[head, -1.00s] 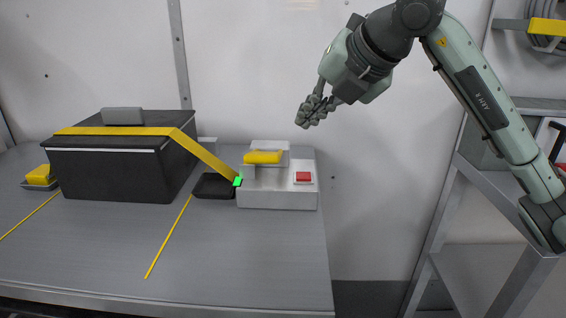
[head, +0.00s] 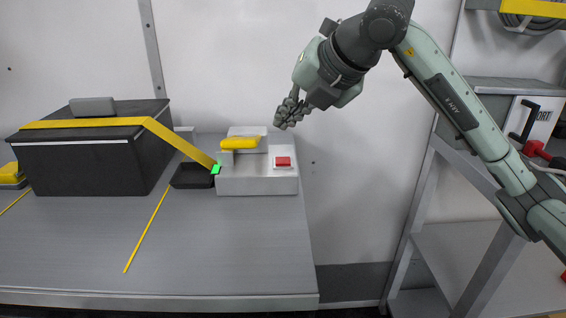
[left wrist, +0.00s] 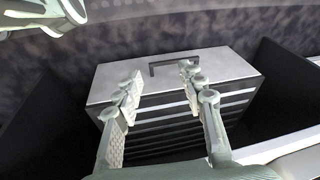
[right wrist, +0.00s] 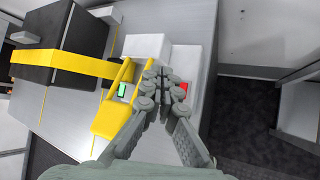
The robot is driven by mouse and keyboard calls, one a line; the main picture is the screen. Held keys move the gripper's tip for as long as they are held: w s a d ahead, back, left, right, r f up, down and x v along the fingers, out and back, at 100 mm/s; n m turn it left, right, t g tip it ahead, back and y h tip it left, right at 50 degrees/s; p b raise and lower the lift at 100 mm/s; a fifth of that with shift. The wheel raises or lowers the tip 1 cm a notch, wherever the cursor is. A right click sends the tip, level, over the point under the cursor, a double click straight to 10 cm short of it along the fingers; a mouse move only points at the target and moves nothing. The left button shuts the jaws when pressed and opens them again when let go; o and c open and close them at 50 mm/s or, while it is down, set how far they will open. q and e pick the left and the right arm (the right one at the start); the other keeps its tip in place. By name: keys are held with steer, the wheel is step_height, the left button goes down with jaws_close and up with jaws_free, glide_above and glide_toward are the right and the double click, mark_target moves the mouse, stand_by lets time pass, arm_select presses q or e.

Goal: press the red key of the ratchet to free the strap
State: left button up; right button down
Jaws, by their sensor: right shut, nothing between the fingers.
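The ratchet (head: 256,183) is a pale grey block at the right end of the bench, with a yellow handle (head: 240,143) and a red key (head: 283,162) on its top. The yellow strap (head: 180,143) runs from the black case (head: 95,165) down to the ratchet, by a green marker (head: 216,169). My right gripper (head: 283,124) is shut and empty, in the air above the key. In the right wrist view its fingers (right wrist: 164,75) partly cover the red key (right wrist: 183,88). My left gripper (left wrist: 160,85) is open, with its fingers apart in front of a grey drawer box.
The metal bench (head: 200,245) has bare room in front of the case and ratchet. A black tray (head: 192,176) lies left of the ratchet. A wall stands behind, and a rack (head: 470,225) stands at the right past a floor gap.

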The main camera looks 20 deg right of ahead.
mark_target(286, 162)
step_height(286, 162, down, 4)
steer(key=b, duration=0.3)
arm_select(q)
step_height(286, 162, up, 9)
steer(key=w, duration=0.1)
steer(key=shift+w, duration=0.15)
arm_select(e)
steer(key=shift+f, duration=0.35)
arm_select(q)
steer(key=shift+f+b, duration=0.15)
steer(key=shift+b, duration=0.2)
arm_select(e)
steer(key=shift+f, duration=0.1)
arm_select(q)
steer(key=shift+f+b, duration=0.45)
arm_select(e)
steer(key=shift+f, duration=0.35)
arm_select(q)
steer(key=shift+f+b, duration=0.45)
arm_select(e)
steer(key=shift+f, duration=0.4)
arm_select(q)
steer(key=shift+r, duration=0.1)
steer(key=shift+r+p, duration=0.45)
steer(key=shift+p, duration=0.05)
arm_select(e)
steer(key=shift+r, duration=0.85)
